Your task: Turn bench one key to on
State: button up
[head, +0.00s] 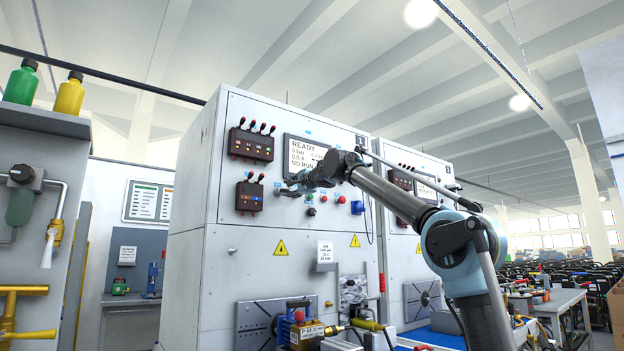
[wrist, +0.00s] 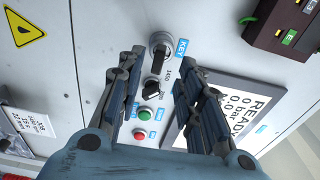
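The key switch (wrist: 160,43) shows at the top middle of the wrist view, beside a blue KEY label (wrist: 181,48). It has a grey round body, and its dark key part points down in the picture. My gripper (wrist: 158,71) is open, with one finger on each side below the key switch, and nothing is visibly held. In the head view, my gripper (head: 299,187) is in front of the left bench cabinet (head: 204,190), just below its READY display (head: 303,151).
Close to the key switch are a black selector knob (wrist: 151,84), a green button (wrist: 146,114) and a red button (wrist: 139,135). Lever blocks (head: 250,145) stick out left of the display. A second bench cabinet (head: 398,246) stands to the right, behind my arm.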

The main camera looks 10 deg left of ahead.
jog(key=shift+v, duration=2.9)
jog(key=shift+d, duration=0.1)
